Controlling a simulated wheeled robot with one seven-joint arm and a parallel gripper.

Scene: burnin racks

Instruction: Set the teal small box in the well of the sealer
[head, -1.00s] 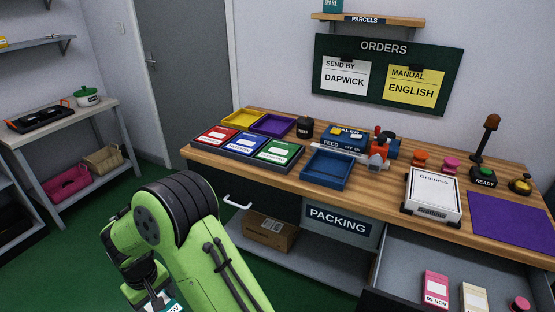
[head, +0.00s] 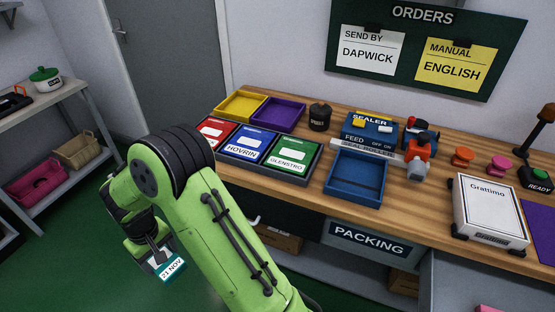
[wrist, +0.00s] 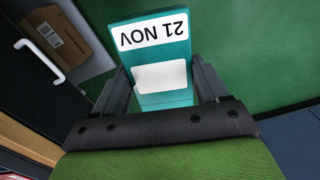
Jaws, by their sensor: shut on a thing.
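The teal small box (wrist: 162,80) is held between the two fingers of my gripper (wrist: 165,85) in the wrist view. Its white label reads 21 NOV, upside down there. In the head view the box (head: 172,270) hangs below my gripper (head: 155,257), low over the green floor and in front of the bench. The sealer (head: 368,130) is a blue unit at the back of the bench, marked SEALER, FEED and OFF ON. A blue open tray, which may be its well (head: 356,180), sits in front of it, empty. My gripper is well left of and below both.
Red, blue and green labelled bins (head: 247,145) stand left of the tray, with yellow and purple trays (head: 277,114) behind. A red and blue tape tool (head: 419,150) and a white Grattimo box (head: 490,212) stand to the right. The bench's front edge lies between.

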